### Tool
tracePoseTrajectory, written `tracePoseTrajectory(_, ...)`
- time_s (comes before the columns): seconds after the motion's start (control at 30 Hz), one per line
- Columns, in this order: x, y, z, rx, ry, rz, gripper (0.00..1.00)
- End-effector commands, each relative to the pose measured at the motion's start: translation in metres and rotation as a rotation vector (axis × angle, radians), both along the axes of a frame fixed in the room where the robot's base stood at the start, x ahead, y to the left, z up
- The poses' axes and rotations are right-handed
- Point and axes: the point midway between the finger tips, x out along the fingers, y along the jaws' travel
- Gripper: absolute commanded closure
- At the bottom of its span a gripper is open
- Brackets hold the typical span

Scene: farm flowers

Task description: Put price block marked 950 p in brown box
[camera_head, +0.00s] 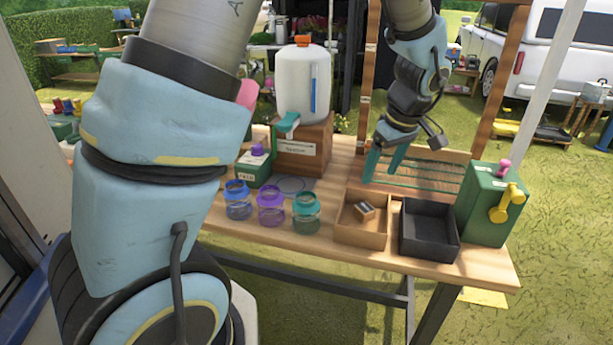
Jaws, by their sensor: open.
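The brown box (349,233) is an open wooden tray near the table's front edge. A small block (364,210) with a wood-coloured side and a dark and pale face lies tilted inside it; any marking is too small to read, so I cannot tell whether it is the 950 p price block. My gripper (383,168) has two teal fingers, spread apart and pointing down. It is above and behind the brown box, with nothing visible between the fingers. No other price block can be made out clearly.
A black box (430,246) stands right of the brown box, then a green box (479,207) with a yellow crank. Blue (238,204), purple (271,208) and teal (306,215) jars stand left. A white jug (302,88) sits on a wooden box (303,160) behind.

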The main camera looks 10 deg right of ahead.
Motion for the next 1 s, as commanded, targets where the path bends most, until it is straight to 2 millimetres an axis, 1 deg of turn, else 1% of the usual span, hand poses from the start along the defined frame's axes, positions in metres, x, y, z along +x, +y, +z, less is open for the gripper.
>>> tracePoseTrajectory(0.07,0.001,0.003,0.0,0.0,0.002,-0.001,0.22)
tracePoseTrajectory(0.13,0.006,0.016,0.002,0.002,0.011,-0.01,0.22)
tracePoseTrajectory(0.17,0.01,0.025,0.003,0.004,0.018,-0.018,0.22)
tracePoseTrajectory(0.27,0.022,0.071,0.006,0.008,0.052,-0.065,0.22)
tracePoseTrajectory(0.3,0.026,0.094,0.008,0.008,0.067,-0.091,0.22)
tracePoseTrajectory(0.37,0.029,0.132,0.009,0.006,0.088,-0.136,0.22)
tracePoseTrajectory(0.4,0.029,0.157,0.011,0.002,0.1,-0.167,0.22)
tracePoseTrajectory(0.47,0.025,0.193,0.011,-0.004,0.113,-0.216,0.22)
tracePoseTrajectory(0.5,0.022,0.214,0.012,-0.008,0.117,-0.247,0.22)
tracePoseTrajectory(0.6,0.008,0.26,0.012,-0.015,0.12,-0.32,0.22)
tracePoseTrajectory(0.63,0.004,0.271,0.012,-0.016,0.118,-0.34,0.22)
tracePoseTrajectory(0.7,-0.005,0.291,0.012,-0.016,0.114,-0.379,0.22)
tracePoseTrajectory(0.8,-0.016,0.31,0.011,-0.013,0.107,-0.418,0.22)
tracePoseTrajectory(0.9,-0.021,0.318,0.011,-0.012,0.104,-0.441,0.22)
tracePoseTrajectory(1.0,-0.022,0.32,0.011,-0.011,0.105,-0.45,0.22)
